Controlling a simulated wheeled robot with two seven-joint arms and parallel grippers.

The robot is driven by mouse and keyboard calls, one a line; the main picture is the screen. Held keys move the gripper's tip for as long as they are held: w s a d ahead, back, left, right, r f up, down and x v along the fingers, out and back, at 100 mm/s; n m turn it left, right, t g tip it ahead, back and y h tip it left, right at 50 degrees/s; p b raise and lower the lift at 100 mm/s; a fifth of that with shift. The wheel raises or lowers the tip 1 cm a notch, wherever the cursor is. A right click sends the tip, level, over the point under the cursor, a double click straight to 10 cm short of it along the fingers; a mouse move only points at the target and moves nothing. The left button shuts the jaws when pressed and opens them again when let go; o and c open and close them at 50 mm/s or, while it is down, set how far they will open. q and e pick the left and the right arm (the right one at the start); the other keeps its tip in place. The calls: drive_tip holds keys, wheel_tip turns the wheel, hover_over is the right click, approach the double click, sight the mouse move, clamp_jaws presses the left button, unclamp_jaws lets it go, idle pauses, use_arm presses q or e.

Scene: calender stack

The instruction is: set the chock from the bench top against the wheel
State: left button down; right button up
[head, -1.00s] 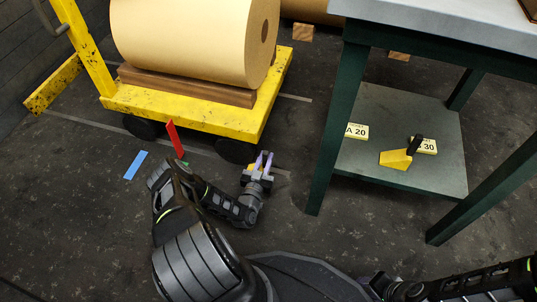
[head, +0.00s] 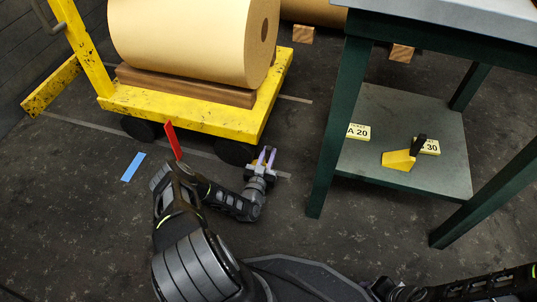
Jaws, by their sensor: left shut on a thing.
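My left gripper (head: 266,155) is low over the floor at the cart's near right corner, its jaws shut on a small yellow piece (head: 251,167), which looks like a chock and is mostly hidden by the gripper. The cart's dark near wheel (head: 234,152) is just left of it; whether the piece touches the wheel I cannot tell. Another yellow chock (head: 398,160) with a black handle sits on the bench's lower shelf (head: 390,110). The bench top (head: 450,12) shows only in part. My right arm enters at the lower right; its gripper's fingers cannot be made out.
The yellow cart (head: 190,118) carries a large tan roll (head: 195,40) on a wooden board. A red flag (head: 172,140) and a blue strip (head: 133,166) are left of the gripper. Shelf labels read A 20 (head: 358,131) and 30 (head: 428,147). A green bench leg (head: 338,130) stands to the right.

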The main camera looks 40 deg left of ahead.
use_arm(q)
drive_tip(key=c, duration=1.3)
unclamp_jaws()
drive_tip(key=shift+s+r, duration=0.1)
drive_tip(key=shift+s, duration=0.05)
drive_tip(key=p+v, duration=0.5)
drive_tip(key=v, duration=0.6)
drive_tip(key=shift+s+d, duration=0.2)
drive_tip(key=shift+s, duration=0.15)
